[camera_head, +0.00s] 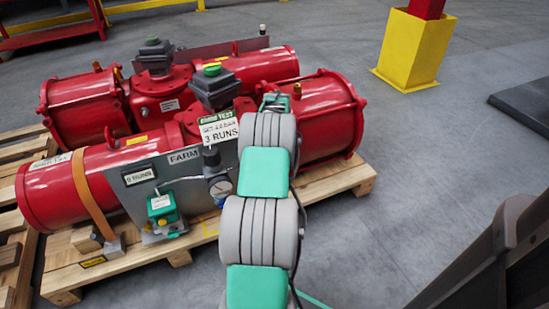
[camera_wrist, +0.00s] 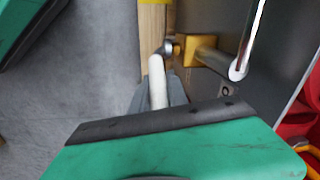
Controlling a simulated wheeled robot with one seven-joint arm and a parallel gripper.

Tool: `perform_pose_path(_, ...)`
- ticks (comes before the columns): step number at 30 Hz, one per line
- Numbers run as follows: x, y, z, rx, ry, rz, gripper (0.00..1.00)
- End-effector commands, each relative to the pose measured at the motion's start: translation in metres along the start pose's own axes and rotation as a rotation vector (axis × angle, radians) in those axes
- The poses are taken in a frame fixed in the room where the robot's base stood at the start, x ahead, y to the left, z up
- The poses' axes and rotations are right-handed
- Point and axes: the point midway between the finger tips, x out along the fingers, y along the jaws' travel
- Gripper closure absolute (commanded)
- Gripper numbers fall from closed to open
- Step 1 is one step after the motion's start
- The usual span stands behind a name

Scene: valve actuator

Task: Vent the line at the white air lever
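The white air lever (camera_wrist: 157,80) shows in the wrist view as a short rounded white handle below a metal nut and a brass fitting (camera_wrist: 204,52). My gripper (camera_wrist: 100,82) is open, with one green, dark-edged finger at the upper left and the other across the bottom. The lever lies close to the bottom finger, its lower end near a grey fingertip part. I cannot tell whether they touch. In the head view my arm hides the gripper and the lever. The red actuator (camera_head: 85,185) with its grey panel stands on a wooden pallet (camera_head: 340,183).
A silver tube (camera_wrist: 246,40) rises beside the brass fitting. A second red actuator (camera_head: 88,100) lies behind. A gauge (camera_head: 220,187) and a green box (camera_head: 162,206) sit on the panel. A yellow post base (camera_head: 410,48) stands at the upper right.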

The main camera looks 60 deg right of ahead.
Motion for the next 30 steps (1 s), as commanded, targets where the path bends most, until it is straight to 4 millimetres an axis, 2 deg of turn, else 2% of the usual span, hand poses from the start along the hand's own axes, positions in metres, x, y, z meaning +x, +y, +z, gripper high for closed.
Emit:
perform_pose_path(1, 0.001, 0.0, 0.001, -0.002, -0.001, 0.0, 0.77)
perform_pose_path(8, 0.0, 0.001, -0.001, 0.001, 0.0, 0.0, 0.59)
perform_pose_path(17, -0.005, 0.001, -0.001, 0.001, 0.001, -0.001, 0.59)
perform_pose_path(20, -0.019, 0.0, -0.001, 0.001, 0.002, -0.001, 0.59)
perform_pose_path(27, -0.069, 0.0, -0.001, 0.001, 0.002, -0.001, 0.59)
perform_pose_path(30, -0.078, 0.001, 0.0, 0.001, 0.0, 0.0, 0.59)
